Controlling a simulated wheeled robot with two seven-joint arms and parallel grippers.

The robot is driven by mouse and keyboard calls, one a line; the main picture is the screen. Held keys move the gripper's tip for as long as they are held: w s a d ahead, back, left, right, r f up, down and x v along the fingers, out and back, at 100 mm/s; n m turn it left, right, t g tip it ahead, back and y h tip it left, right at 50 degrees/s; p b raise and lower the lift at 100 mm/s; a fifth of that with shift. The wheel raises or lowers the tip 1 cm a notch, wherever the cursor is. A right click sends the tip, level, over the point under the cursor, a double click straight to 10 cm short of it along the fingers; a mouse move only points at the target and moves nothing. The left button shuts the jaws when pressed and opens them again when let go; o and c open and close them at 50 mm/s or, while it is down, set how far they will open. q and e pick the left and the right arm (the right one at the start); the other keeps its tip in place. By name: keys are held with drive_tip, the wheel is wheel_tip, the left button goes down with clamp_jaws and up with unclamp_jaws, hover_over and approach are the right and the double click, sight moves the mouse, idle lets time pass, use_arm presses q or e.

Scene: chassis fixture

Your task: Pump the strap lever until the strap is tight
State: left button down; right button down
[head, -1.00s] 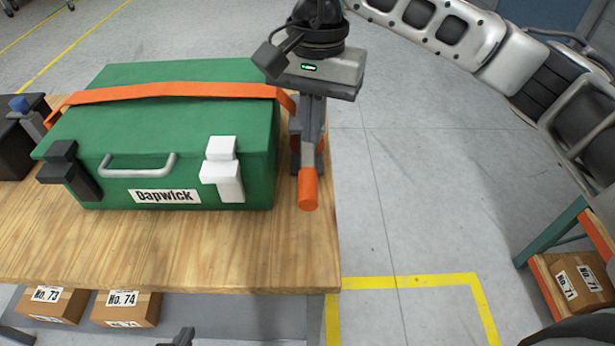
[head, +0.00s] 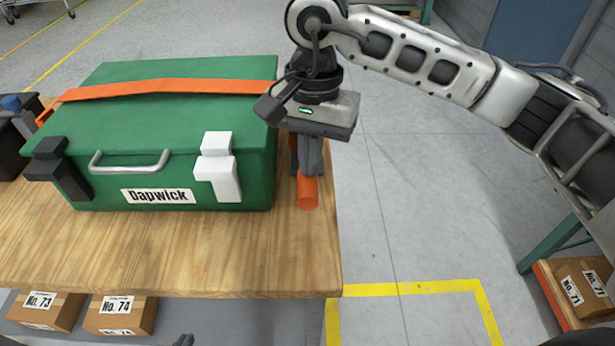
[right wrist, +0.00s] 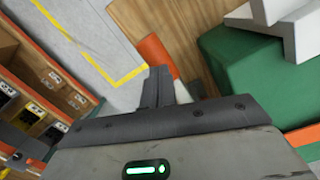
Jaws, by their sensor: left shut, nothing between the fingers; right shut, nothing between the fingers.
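The green case (head: 110,125) labelled Dapwick sits on the wooden table with the orange strap (head: 165,91) across its lid. The strap runs to the case's right side. The orange strap lever (head: 307,193) points toward the front there; its upper part is hidden behind my gripper. My right gripper (head: 312,172) is shut and empty, fingers pointing down over the lever. In the right wrist view the lever (right wrist: 157,54) shows just beyond the fingertips (right wrist: 160,72); contact cannot be told. Only a small dark tip of my left gripper (head: 184,340) shows at the bottom edge, apart from the case.
The table (head: 150,250) is clear in front of the case and ends just right of the lever. Boxes (head: 125,314) sit on a lower shelf. A rack with more boxes (head: 575,285) stands at the right. Yellow lines mark the open floor.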

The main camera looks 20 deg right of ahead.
sight(310, 181)
drive_tip(key=shift+f, duration=0.1)
wheel_tip(310, 181, down, 4)
drive_tip(key=b, duration=0.4)
drive_tip(key=shift+f+b, duration=0.15)
drive_tip(key=shift+b, duration=0.25)
drive_tip(key=shift+f, duration=0.15)
drive_tip(key=shift+w+d+r+b, duration=0.3)
drive_tip(key=shift+w+d, duration=0.15)
drive_tip(key=shift+w, duration=0.15)
drive_tip(key=shift+w+d+r+b, duration=0.25)
drive_tip(key=shift+w+d, duration=0.2)
drive_tip(key=shift+w, duration=0.15)
